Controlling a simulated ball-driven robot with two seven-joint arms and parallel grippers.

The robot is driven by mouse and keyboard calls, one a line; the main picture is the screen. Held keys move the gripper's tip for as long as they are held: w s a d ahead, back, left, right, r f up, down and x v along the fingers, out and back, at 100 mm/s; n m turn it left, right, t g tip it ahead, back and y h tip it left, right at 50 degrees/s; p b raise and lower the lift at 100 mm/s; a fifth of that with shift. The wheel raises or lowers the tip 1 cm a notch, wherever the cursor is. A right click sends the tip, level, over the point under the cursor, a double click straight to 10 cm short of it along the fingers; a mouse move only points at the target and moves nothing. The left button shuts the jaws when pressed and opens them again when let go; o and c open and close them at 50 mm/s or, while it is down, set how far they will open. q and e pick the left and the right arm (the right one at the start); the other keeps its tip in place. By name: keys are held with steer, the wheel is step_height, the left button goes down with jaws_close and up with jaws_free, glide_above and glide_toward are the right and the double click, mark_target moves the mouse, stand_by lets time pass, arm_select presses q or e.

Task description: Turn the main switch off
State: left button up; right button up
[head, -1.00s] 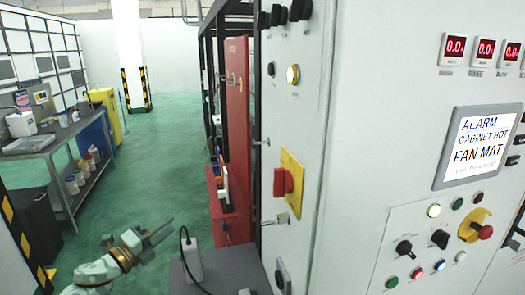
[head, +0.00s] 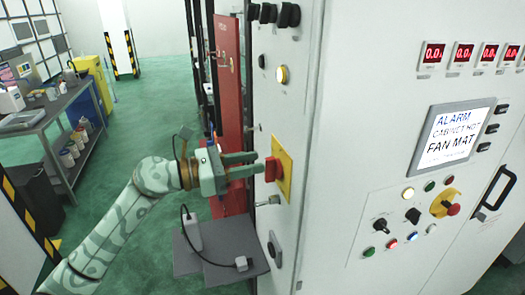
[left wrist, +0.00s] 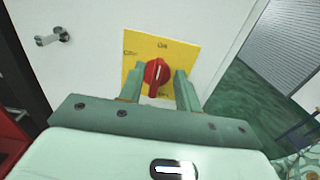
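The main switch is a red rotary knob (head: 273,171) on a yellow plate (head: 285,175) on the side of the pale cabinet. In the left wrist view, the red knob (left wrist: 157,75) stands nearly upright, its white mark toward the "ON" lettering at the top of the yellow plate (left wrist: 188,50); the "OFF" lettering is at the upper left. My left gripper (head: 258,164) points at the knob from the left. Its fingers (left wrist: 158,90) are open, one on each side of the knob, with a gap visible. My right gripper is out of view.
The cabinet front carries an alarm screen (head: 452,135), several small knobs and lamps, and a yellow-backed red button (head: 446,203). A small key-like handle (head: 268,201) sticks out below the switch. A grey surface (head: 222,248) with a corded device (head: 192,230) lies below my arm.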

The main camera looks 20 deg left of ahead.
mark_target(272, 170)
arm_select(q)
steer(key=shift+p+x, duration=0.3)
steer(key=shift+x, duration=1.45)
